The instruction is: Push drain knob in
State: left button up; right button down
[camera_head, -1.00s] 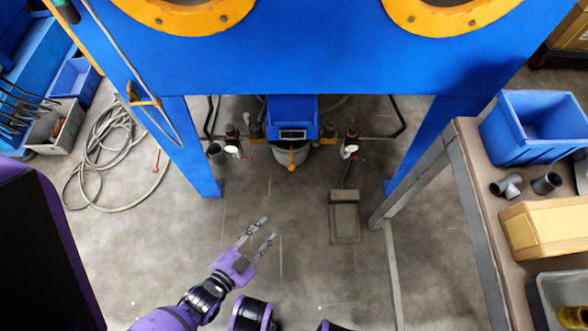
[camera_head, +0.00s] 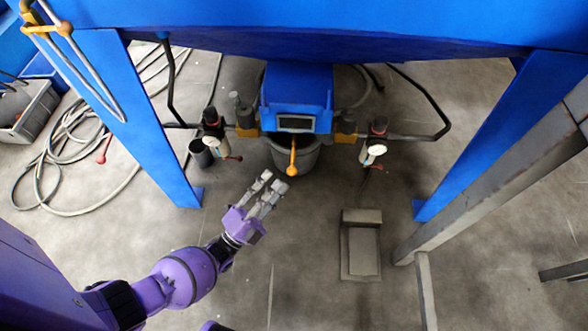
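The drain knob (camera_head: 292,168) looks like a yellow-orange handle with a rounded end. It hangs at the front of a blue box under the blue cabinet, in the upper middle of the head view. My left gripper (camera_head: 274,180) is purple with grey fingers. It is below and slightly left of the knob in the picture, with its fingers pointing up toward it. The fingertips are a little apart, with nothing seen between them. The gripper does not appear to touch the knob. My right gripper is out of view.
A grey bucket (camera_head: 308,157) stands behind the knob. Gauges with red-handled valves flank it, one at the right (camera_head: 374,151). Blue cabinet legs stand left (camera_head: 150,120) and right (camera_head: 500,130). A foot pedal (camera_head: 361,250) lies on the floor, which is otherwise mostly clear in front.

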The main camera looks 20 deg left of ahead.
aim_at(292, 165)
pick_arm(q)
jog(key=b+x, duration=0.1)
jog(key=x, duration=0.6)
jog(key=shift+w+d+r, duration=0.1)
jog(key=shift+w+r, duration=0.05)
jog(key=shift+w, duration=0.05)
grip_shut()
